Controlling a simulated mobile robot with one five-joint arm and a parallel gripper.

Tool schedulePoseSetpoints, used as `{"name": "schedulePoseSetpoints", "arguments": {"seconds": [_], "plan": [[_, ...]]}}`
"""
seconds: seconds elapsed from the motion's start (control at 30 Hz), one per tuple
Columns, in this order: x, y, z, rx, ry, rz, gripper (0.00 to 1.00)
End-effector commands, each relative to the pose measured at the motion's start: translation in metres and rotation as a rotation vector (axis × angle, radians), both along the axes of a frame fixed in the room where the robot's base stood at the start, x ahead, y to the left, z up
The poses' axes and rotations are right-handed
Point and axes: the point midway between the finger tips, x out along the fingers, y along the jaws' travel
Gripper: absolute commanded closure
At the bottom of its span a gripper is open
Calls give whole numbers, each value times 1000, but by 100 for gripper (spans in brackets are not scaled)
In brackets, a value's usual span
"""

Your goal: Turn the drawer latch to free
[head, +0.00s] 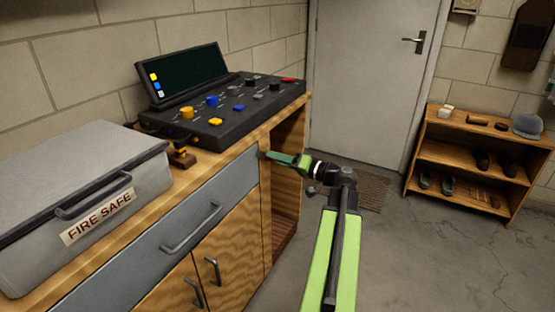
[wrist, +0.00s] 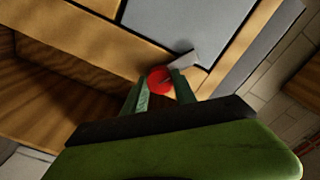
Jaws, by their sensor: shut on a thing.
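The grey drawer front (head: 150,233) with its bar handle (head: 192,228) is under the bench top and looks closed. The drawer latch (wrist: 159,80) shows in the wrist view as a red round part with a grey tab (wrist: 183,61) beside it, reaching toward the grey drawer panel (wrist: 190,20). My gripper (head: 270,156) is at the right end of the drawer, at the cabinet's wooden frame. In the wrist view my gripper (wrist: 160,88) has its green fingers on both sides of the red part, shut on it. In the head view the fingers hide most of the latch.
A fire safe (head: 70,190) and a control console (head: 235,108) stand on the bench. Cupboard doors (head: 225,240) are below the drawer. An open bay (head: 287,180) lies right of the cabinet front. A low shelf (head: 470,160) stands at the right; the floor (head: 420,260) before it is clear.

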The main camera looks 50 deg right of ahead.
Motion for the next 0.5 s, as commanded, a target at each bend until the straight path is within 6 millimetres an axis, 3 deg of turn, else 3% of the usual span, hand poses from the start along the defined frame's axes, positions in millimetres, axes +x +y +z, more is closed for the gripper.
{"name": "schedulePoseSetpoints", "arguments": {"seconds": [0.5], "plan": [[0, 0, 0, 473, 117, 0, 100]]}}
